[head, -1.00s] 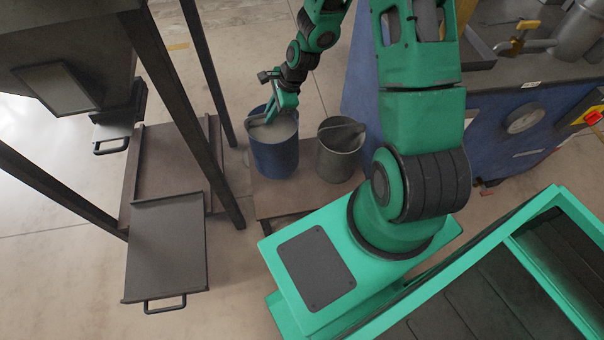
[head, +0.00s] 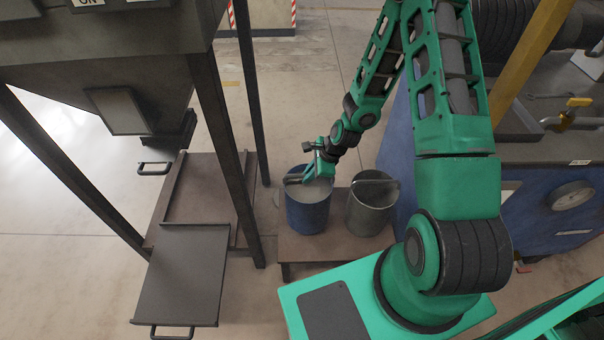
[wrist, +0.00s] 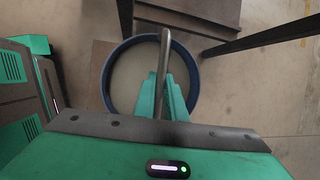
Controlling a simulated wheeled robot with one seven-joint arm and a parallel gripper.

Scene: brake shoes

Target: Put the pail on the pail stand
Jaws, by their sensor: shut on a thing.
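A blue pail (head: 306,212) with pale contents stands or hangs over the left part of a low brown stand (head: 335,252) in the head view. I cannot tell whether its base touches the stand. My gripper (head: 320,176) is over the pail's mouth, shut on its handle bar. In the wrist view my gripper (wrist: 164,102) has both fingers at the upright-looking handle (wrist: 163,65), with the pail's round blue rim (wrist: 113,50) around and below them. The pail looks about upright.
A grey metal pail (head: 370,210) stands close to the right on the same stand. At left, dark frame legs (head: 232,150) rise beside a brown platform (head: 210,185) and a grey tray (head: 185,275). A blue machine (head: 400,150) stands at right.

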